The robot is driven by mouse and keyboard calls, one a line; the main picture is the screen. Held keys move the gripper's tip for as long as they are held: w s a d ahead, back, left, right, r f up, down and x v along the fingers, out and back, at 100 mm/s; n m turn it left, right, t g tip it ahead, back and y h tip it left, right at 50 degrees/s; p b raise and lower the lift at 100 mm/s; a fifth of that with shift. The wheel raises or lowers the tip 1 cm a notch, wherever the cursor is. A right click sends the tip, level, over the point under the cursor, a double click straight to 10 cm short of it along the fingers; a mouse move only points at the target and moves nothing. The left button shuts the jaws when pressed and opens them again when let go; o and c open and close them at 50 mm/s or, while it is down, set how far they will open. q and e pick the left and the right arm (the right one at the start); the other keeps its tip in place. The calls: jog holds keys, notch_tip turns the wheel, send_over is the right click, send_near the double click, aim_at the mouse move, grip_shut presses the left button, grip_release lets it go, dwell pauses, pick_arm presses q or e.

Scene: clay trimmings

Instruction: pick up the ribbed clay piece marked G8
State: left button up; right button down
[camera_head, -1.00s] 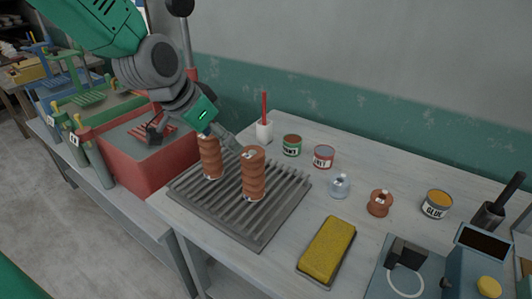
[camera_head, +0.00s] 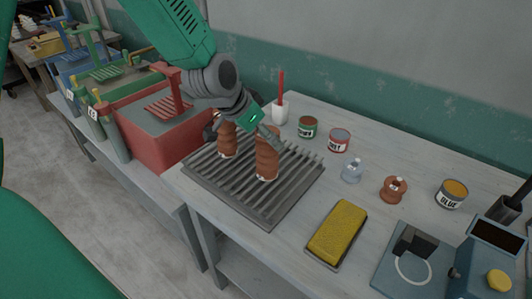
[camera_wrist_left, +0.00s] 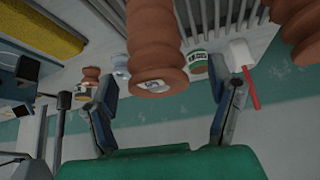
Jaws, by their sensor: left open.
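Two upright ribbed terracotta clay pieces stand on a grey slatted rack (camera_head: 240,203), a nearer right one (camera_head: 266,160) and a left one (camera_head: 227,141). My left gripper (camera_head: 242,132) is open above and behind them in the head view and covers part of their tops. In the left wrist view the right piece (camera_wrist_left: 155,40) lies ahead between the spread fingers of the left gripper (camera_wrist_left: 163,108), with no grip on it. Its end has a white label I cannot read. Another piece (camera_wrist_left: 298,25) is cut off at the top right. I cannot tell which is G8.
A white cup with a red stick (camera_head: 280,113), a green can (camera_head: 307,127), a red can (camera_head: 339,140) and a clear bottle (camera_head: 351,171) stand behind and right of the rack. A yellow sponge (camera_head: 338,232) lies to its right. A red box (camera_head: 160,135) stands left.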

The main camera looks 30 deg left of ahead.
pick_arm(q)
jog(key=shift+w+d+f, duration=0.45)
jog(key=shift+w+f, duration=0.2)
jog(key=shift+f, duration=0.1)
jog(key=shift+a, duration=0.25)
grip_shut()
jog(key=shift+r, duration=0.1)
